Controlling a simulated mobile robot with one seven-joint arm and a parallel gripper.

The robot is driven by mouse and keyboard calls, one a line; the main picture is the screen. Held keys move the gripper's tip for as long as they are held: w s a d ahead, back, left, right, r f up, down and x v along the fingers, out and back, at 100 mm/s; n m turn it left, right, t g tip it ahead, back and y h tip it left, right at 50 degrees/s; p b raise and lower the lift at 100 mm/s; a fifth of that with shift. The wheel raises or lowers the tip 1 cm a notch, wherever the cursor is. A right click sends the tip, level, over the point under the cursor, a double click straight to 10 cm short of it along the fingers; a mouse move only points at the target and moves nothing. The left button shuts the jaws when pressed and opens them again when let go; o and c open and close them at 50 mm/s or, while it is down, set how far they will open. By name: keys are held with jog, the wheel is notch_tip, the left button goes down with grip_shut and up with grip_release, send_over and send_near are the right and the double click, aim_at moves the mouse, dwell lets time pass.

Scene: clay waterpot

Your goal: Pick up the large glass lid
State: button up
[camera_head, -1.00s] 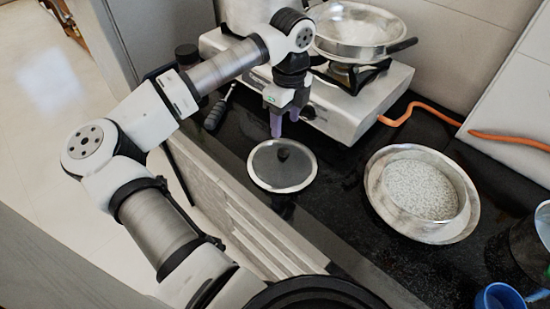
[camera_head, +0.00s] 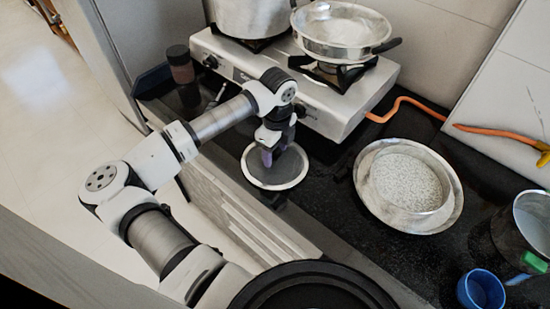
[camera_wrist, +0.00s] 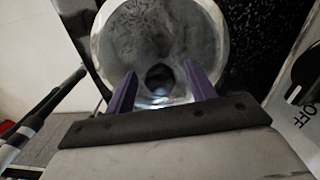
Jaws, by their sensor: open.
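The large glass lid (camera_head: 290,172) is a round, see-through disc with a pale metal rim. It lies at the counter's front edge in the head view. My gripper (camera_head: 269,158) is over the lid, with its purple fingers pointing down at its middle. In the wrist view, the lid (camera_wrist: 160,30) fills the upper middle. Its dark round knob shows between the two spread fingers of my gripper (camera_wrist: 161,90), with gaps on both sides. The gripper is open. In the head view the knob is hidden behind the fingers.
A gas stove (camera_head: 330,105) stands behind the lid, with a pot (camera_head: 250,15) and a steel pan (camera_head: 340,40) on it. A steel bowl (camera_head: 375,205) of pale grains is to the right. A blue cup (camera_head: 481,291) is at the lower right. Dark counter (camera_head: 330,215) between lid and bowl is clear.

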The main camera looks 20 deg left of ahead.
grip_shut()
jog(key=shift+r, duration=0.1)
